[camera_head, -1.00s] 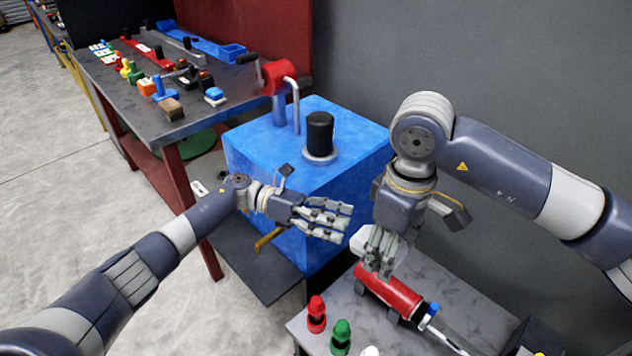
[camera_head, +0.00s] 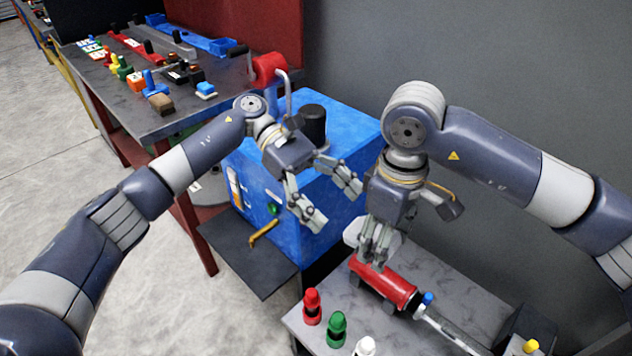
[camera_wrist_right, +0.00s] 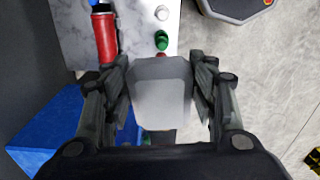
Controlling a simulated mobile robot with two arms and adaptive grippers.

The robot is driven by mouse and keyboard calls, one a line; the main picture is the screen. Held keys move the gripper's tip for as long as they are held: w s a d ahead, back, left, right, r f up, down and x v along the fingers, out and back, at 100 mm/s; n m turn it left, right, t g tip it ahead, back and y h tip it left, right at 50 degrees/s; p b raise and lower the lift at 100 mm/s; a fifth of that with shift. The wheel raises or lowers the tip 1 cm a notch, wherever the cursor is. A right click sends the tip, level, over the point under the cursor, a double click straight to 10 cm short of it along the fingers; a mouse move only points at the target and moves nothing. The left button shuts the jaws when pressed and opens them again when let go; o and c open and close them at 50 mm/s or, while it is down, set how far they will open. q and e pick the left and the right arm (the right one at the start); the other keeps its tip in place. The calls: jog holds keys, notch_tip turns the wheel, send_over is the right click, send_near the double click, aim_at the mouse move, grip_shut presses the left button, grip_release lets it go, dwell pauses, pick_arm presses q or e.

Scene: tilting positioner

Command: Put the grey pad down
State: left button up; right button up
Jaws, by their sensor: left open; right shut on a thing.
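The grey pad (camera_wrist_right: 160,90) is a pale block with rounded corners, gripped between the fingers of my right gripper (camera_wrist_right: 161,92) in the right wrist view. In the head view my right gripper (camera_head: 375,252) points down beside the red cylinder on the grey bench. The pad's pale edge (camera_head: 354,231) shows behind its fingers, and the rest is hidden. I cannot tell whether the pad touches the bench. My left gripper (camera_head: 337,206) is open and empty, fingers spread, in front of the blue box.
The grey bench (camera_head: 455,290) carries the red cylinder (camera_head: 392,286) and red (camera_head: 312,308), green (camera_head: 337,330) and white (camera_head: 365,347) knobs. The blue box (camera_head: 350,130) has a black cylinder (camera_head: 313,123) on top. A dark workbench (camera_head: 125,100) with several small parts stands at the left.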

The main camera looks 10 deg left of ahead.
aim_at(352, 220)
pick_arm(q)
jog(key=shift+x, duration=2.75)
jog(key=shift+c, duration=0.6)
jog(key=c, duration=1)
pick_arm(e)
jog(key=o, duration=1.5)
jog(key=shift+c, duration=0.2)
